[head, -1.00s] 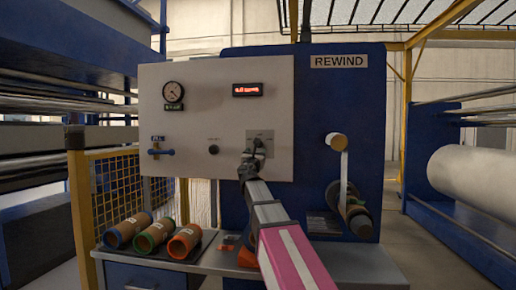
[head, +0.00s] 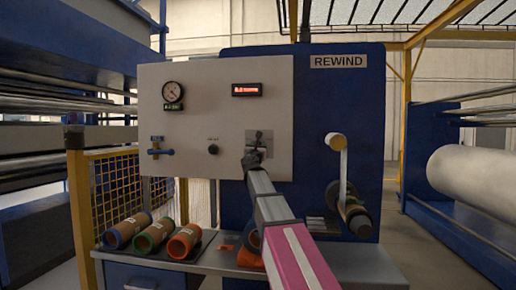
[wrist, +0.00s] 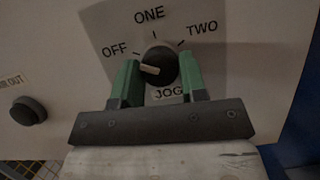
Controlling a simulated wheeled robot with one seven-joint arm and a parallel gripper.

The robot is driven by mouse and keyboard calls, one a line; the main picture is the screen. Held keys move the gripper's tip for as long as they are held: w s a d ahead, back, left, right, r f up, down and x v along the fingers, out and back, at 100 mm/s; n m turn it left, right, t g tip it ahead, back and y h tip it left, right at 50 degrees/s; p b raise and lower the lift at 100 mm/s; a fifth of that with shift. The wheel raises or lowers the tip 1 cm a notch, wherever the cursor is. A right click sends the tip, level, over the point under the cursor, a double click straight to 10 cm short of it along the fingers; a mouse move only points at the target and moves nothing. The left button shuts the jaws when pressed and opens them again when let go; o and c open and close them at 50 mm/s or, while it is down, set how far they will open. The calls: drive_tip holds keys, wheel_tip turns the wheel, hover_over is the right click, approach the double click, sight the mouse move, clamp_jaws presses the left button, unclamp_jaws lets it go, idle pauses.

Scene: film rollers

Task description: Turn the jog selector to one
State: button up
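The jog selector (wrist: 160,64) is a round dark knob with a pale pointer bar, on a grey plate marked OFF, ONE, TWO and JOG in the wrist view. The pointer bar faces left, toward the OFF side, not up at ONE. My gripper (wrist: 158,75) has its two green fingers spread, one on each side of the knob's lower part. The JOG label shows between them. Whether either finger touches the knob is unclear. In the head view my gripper (head: 255,155) is at the selector plate (head: 266,140), partly covering it.
A black push button (wrist: 28,110) is left of the selector; it also shows in the head view (head: 213,149). A red display (head: 247,90), a gauge (head: 173,92) and a blue valve handle (head: 160,152) share the panel. Several rolls (head: 155,234) lie on the bench below.

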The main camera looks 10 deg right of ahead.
drive_tip(key=shift+m+h, duration=0.4)
drive_tip(key=shift+m, duration=0.2)
drive_tip(key=m+g+h, duration=0.1)
drive_tip(key=m, duration=0.3)
drive_tip(key=m+g+h, duration=0.1)
drive_tip(key=m+g, duration=0.1)
drive_tip(key=m, duration=0.3)
drive_tip(key=m+g+h, duration=0.2)
drive_tip(key=m, duration=0.3)
drive_tip(key=shift+a+r, duration=0.15)
drive_tip(key=shift+a, duration=0.15)
drive_tip(key=shift+m, duration=0.4)
drive_tip(key=o, duration=0.9)
drive_tip(key=v, duration=1)
drive_tip(key=shift+s+a, duration=0.25)
drive_tip(key=shift+a, duration=0.05)
